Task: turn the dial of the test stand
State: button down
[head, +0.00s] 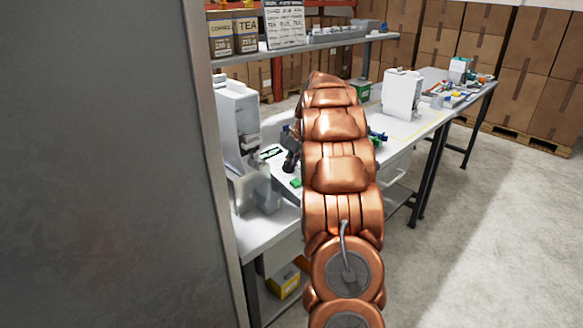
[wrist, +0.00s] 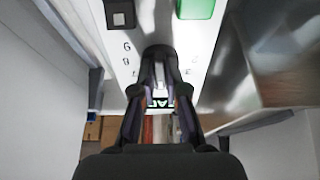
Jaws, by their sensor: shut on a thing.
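The test stand's white panel (wrist: 137,30) fills the upper middle of the wrist view, with a green button (wrist: 196,8), a black square switch (wrist: 120,14) and printed digits. My gripper (wrist: 160,66) reaches onto this panel between the printed marks, its dark fingers closed around the dial. The fingers hide almost all of the dial, so I cannot read its setting. In the head view, my copper arm covers much of the bench, and the panel shows only in part to its left, with a green spot (head: 296,182) on it.
A white and grey dispenser (head: 238,125) stands left of the panel. Another white machine (head: 402,94) stands farther along the bench (head: 270,232). A shelf with coffee and tea boxes (head: 245,33) hangs behind. A grey wall edge (head: 198,150) is close at left. The floor at right is clear.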

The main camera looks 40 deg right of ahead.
jog(key=shift+s+f, duration=0.1)
jog(key=c, duration=1.2)
grip_release()
jog(key=v, duration=1.2)
jog(key=shift+d, duration=0.1)
